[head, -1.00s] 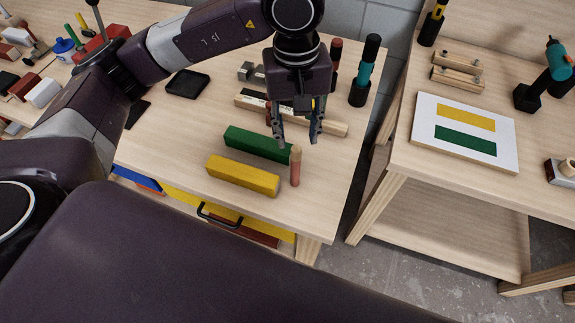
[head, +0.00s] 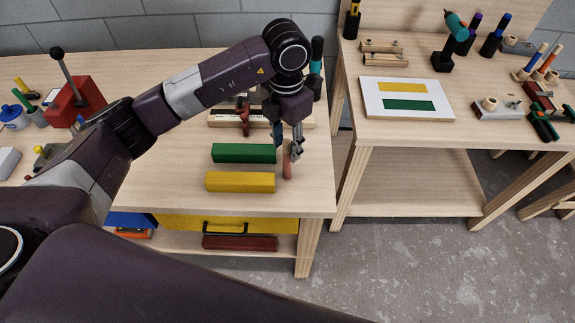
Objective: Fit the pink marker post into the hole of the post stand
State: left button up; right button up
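The pink marker post (head: 287,168) stands upright on the left workbench, just right of the green and yellow battens. My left gripper (head: 287,150) points down around its upper part, with one finger on each side. The fingers look apart, with no clear grip on the post. I cannot be sure which thing is the post stand; a low block with a round wooden piece (head: 490,104) on the right bench may be it. Its hole is too small to make out. My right gripper is not in view.
A green batten (head: 244,153) and a yellow batten (head: 240,183) lie beside the post. A white board (head: 407,112) with yellow and green rectangles lies on the right bench. A gap separates the two benches. The left bench's front right corner is clear.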

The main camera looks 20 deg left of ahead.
aim_at(287, 165)
pick_arm(q)
jog(key=shift+f, duration=0.25)
jog(key=shift+d+f+p, duration=0.1)
jog(key=shift+f+p, duration=0.3)
jog(key=shift+f, duration=0.45)
jog(key=shift+f+p, duration=0.65)
jog(key=shift+f, duration=0.15)
notch_tip(287, 165, down, 4)
jog(key=shift+s+r+p, duration=0.1)
jog(key=shift+r+p, duration=0.15)
jog(key=shift+p, duration=0.55)
jog(key=shift+f, duration=0.35)
jog(key=shift+c, duration=0.6)
grip_shut()
